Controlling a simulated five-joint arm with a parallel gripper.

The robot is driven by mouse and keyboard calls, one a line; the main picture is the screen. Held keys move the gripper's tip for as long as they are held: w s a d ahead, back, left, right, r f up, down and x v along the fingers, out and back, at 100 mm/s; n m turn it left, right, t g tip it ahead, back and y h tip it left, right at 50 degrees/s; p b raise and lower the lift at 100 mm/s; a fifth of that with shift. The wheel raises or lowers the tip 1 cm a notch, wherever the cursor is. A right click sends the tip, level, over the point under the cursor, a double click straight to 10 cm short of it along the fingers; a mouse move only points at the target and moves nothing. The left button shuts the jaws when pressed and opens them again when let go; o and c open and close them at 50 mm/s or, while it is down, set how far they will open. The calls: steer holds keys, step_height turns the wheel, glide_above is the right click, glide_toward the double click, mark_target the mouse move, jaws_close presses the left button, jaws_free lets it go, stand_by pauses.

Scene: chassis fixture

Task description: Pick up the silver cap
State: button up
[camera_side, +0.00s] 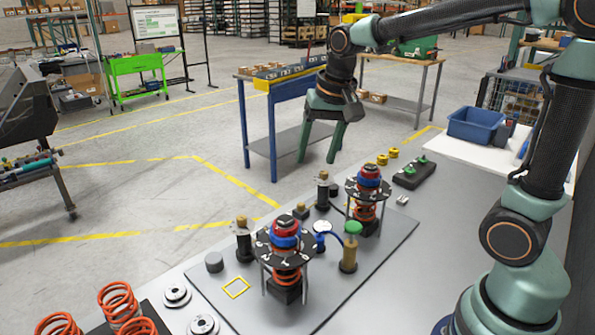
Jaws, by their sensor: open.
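My gripper (318,158) hangs in the air, with its two green fingers pointing down and spread apart, and nothing between them. It appears above and behind the fixture plate (385,242). Two round silver caps with dark centres lie at the front left, off the plate: one cap (177,295) is whole in view, the other (203,325) is cut by the bottom edge. A short grey cylinder (214,262) stands on the plate's left part. I cannot tell which of these is the silver cap meant. My gripper is well away from all of them.
Two spring assemblies (285,245) (367,190) stand upright on the plate, with dark posts and a green-topped post (349,252) around them. Orange springs (117,300) stand at the lower left. A blue bin (476,126) is at the back right. The plate's right front is clear.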

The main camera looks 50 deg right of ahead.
steer(key=w+d+f+m+g, duration=0.1)
steer(key=w+f+m, duration=0.1)
steer(key=f, duration=0.4)
steer(key=w+d+f+m+g, duration=0.1)
steer(key=w+f+m, duration=0.2)
steer(key=w+f, duration=0.2)
steer(key=w+d+f+m+g, duration=0.1)
steer(key=w+f+m, duration=0.2)
steer(key=f, duration=0.4)
steer(key=shift+w+f, duration=0.2)
steer(key=shift+w, duration=0.25)
steer(key=shift+s+a+f, duration=0.1)
steer(key=shift+a+f, duration=0.1)
steer(key=shift+f, duration=1.2)
steer(key=shift+s+a+f, duration=0.1)
steer(key=shift+a+f, duration=0.05)
steer(key=shift+f, duration=1.2)
jaws_close()
